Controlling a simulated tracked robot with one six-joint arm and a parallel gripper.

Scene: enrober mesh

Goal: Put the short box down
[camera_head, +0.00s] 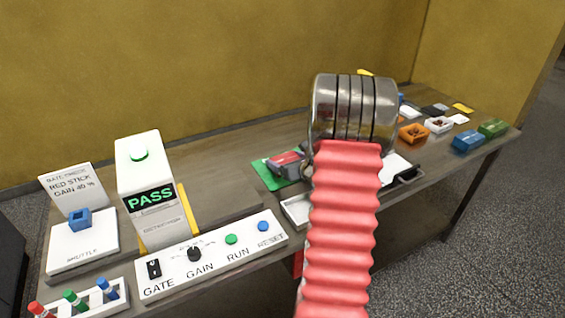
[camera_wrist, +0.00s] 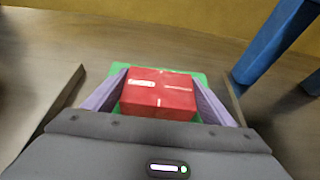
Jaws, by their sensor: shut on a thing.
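A red box (camera_wrist: 158,95) with small white labels sits between the two fingers of my gripper (camera_wrist: 160,100) in the wrist view. The fingers are shut on its left and right sides. A green mat (camera_wrist: 116,68) shows behind and around the box. In the head view the red box (camera_head: 287,160) shows over the green mat (camera_head: 266,174), left of my arm. My arm hides part of this area. I cannot tell whether the box touches the mat.
A detector reading PASS (camera_head: 150,198) and a control panel (camera_head: 212,254) stand at the left. An orange box (camera_head: 413,133), a blue box (camera_head: 468,140) and a green box (camera_head: 493,128) are at the right. A blue post (camera_wrist: 272,42) rises right of my gripper.

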